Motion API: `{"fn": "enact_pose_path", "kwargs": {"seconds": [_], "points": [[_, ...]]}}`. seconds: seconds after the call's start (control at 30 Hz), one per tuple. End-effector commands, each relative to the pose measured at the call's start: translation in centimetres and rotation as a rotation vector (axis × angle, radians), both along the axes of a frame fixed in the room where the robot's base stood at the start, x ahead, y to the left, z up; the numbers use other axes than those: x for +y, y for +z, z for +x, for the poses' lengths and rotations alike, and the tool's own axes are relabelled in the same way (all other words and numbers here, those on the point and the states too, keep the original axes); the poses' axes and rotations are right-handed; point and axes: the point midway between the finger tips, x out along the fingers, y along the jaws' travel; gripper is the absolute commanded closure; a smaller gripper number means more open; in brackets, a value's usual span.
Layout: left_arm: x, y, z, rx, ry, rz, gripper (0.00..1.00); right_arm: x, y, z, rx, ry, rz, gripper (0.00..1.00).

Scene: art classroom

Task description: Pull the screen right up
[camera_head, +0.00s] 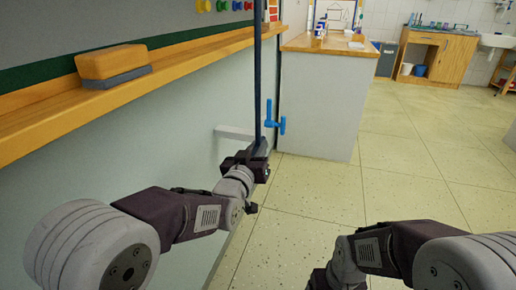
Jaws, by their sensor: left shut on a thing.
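A narrow dark upright strip (257,75) runs down from the top edge of the head view beside the wall; it looks like the screen seen nearly edge-on, though I cannot be sure. My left gripper (260,152) is at the strip's lower end and is shut on it. The fingers and the strip's bottom overlap there, so the exact hold is hard to see. The upper end of the strip is out of view. My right gripper (318,281) is low at the bottom edge, mostly cut off, and its fingers cannot be made out.
A wooden ledge (190,58) with an orange and grey eraser (112,65) runs along the left wall. A blue fitting (273,118) is just right of the strip. A white counter with a wooden top (318,100) stands beyond. Tiled floor (425,150) to the right is clear.

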Motion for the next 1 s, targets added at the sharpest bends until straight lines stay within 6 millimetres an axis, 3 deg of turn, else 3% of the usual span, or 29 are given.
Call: {"fn": "enact_pose_path", "kwargs": {"seconds": [0.33,0.47,0.67,1.0], "points": [[0.2,0.0,0.0,0.004,0.005,-0.003,1.0,0.0,0.1,0.0,0.0,0.0,0.0,0.19],[0.2,1.1,0.0,0.002,0.005,-0.004,1.0,0.0,0.9,0.0,0.0,0.0,0.0,0.19],[0.2,5.9,0.1,-0.004,0.005,-0.005,1.0,0.0,4.6,0.0,0.0,0.0,0.0,0.19],[0.2,18.2,0.1,-0.007,0.006,-0.009,1.0,0.0,13.8,0.0,0.0,0.0,0.0,0.19]]}}
